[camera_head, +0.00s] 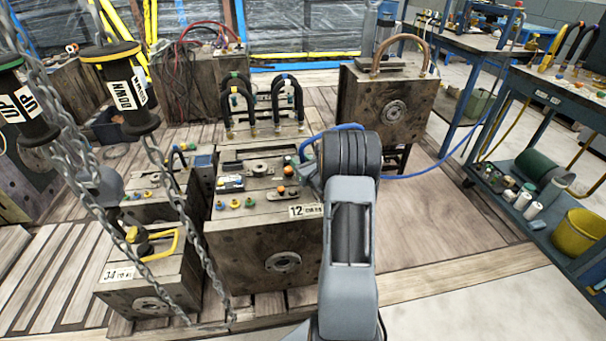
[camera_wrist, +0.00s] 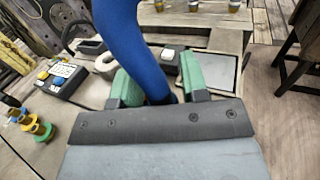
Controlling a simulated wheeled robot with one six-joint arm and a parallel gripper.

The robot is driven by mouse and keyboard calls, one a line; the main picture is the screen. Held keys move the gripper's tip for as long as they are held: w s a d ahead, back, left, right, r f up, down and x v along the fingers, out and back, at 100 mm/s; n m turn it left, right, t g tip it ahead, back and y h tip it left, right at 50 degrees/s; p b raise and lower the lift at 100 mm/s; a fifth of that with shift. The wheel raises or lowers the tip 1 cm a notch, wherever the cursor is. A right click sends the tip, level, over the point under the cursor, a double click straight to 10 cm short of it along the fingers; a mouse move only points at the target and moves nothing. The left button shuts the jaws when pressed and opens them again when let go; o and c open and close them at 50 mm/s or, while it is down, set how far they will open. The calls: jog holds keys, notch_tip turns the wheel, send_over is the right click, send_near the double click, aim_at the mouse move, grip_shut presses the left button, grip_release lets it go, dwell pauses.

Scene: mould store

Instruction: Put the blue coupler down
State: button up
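The blue hose (camera_head: 330,130) arcs up beside my wrist in the head view. In the wrist view the blue hose (camera_wrist: 124,40) runs down between the green finger pads of my gripper (camera_wrist: 160,88). The pads sit close on both sides of it, with little gap. The blue coupler at the hose end is mostly hidden by the gripper body and hose. My gripper is over the right part of the top of the mould marked 12 (camera_head: 265,245); my wrist hides most of it in the head view.
The mould top carries coloured fittings (camera_head: 235,204) and a ring (camera_head: 258,168). Black hose loops (camera_head: 288,100) stand behind. Chains with UP and DOWN handles (camera_head: 120,90) hang at left. A smaller mould (camera_head: 150,280) stands left. A cart with a yellow bucket (camera_head: 578,238) is right.

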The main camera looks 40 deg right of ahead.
grip_shut()
jog(key=shift+r, duration=0.1)
